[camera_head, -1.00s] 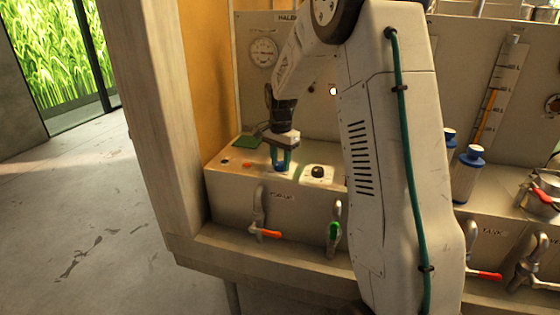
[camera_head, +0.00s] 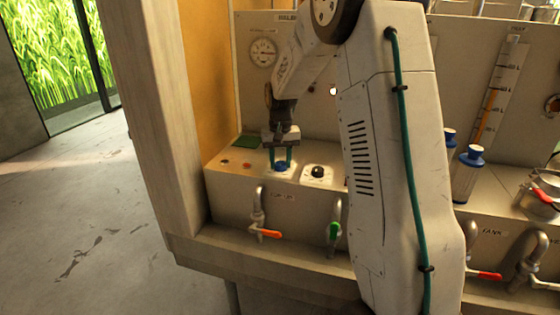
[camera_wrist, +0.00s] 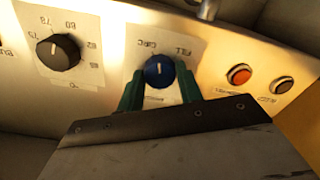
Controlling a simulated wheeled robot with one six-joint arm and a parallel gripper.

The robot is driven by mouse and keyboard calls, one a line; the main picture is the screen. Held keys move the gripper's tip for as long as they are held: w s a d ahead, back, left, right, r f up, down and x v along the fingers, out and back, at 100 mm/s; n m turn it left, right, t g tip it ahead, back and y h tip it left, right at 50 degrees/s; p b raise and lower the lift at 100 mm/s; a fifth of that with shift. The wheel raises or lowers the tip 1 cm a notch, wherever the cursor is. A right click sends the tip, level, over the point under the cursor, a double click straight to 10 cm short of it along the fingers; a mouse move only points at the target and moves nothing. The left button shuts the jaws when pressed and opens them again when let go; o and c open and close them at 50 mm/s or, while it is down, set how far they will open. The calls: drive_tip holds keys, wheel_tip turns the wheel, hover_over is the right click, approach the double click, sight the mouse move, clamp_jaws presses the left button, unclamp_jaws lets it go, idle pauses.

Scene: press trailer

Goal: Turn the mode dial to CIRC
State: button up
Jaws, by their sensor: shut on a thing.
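The mode dial is a blue round knob (camera_wrist: 159,72) with a white pointer line, on a pale label plate on the panel top. In the wrist view the line points roughly up the picture, between two printed words that look like CIRC and FILL; I cannot tell that it is lined up with either. The dial also shows in the head view (camera_head: 281,167). My gripper (camera_head: 281,161) reaches down from above with its two green fingers on opposite sides of the dial, shut on it. In the wrist view my gripper (camera_wrist: 160,87) partly hides the plate's lower part.
A black numbered dial (camera_wrist: 58,52) is beside the blue one and also shows in the head view (camera_head: 317,172). Red (camera_wrist: 239,75) and dark (camera_wrist: 283,85) buttons lie on the other side. Taps with orange (camera_head: 268,234) and green (camera_head: 334,231) handles are below in front.

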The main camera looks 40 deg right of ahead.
sight(281, 163)
drive_tip(key=shift+s+n, duration=0.1)
drive_tip(key=shift+n, duration=1.7)
drive_tip(key=o, duration=1)
wheel_tip(281, 163, up, 8)
drive_tip(key=shift+f, duration=0.1)
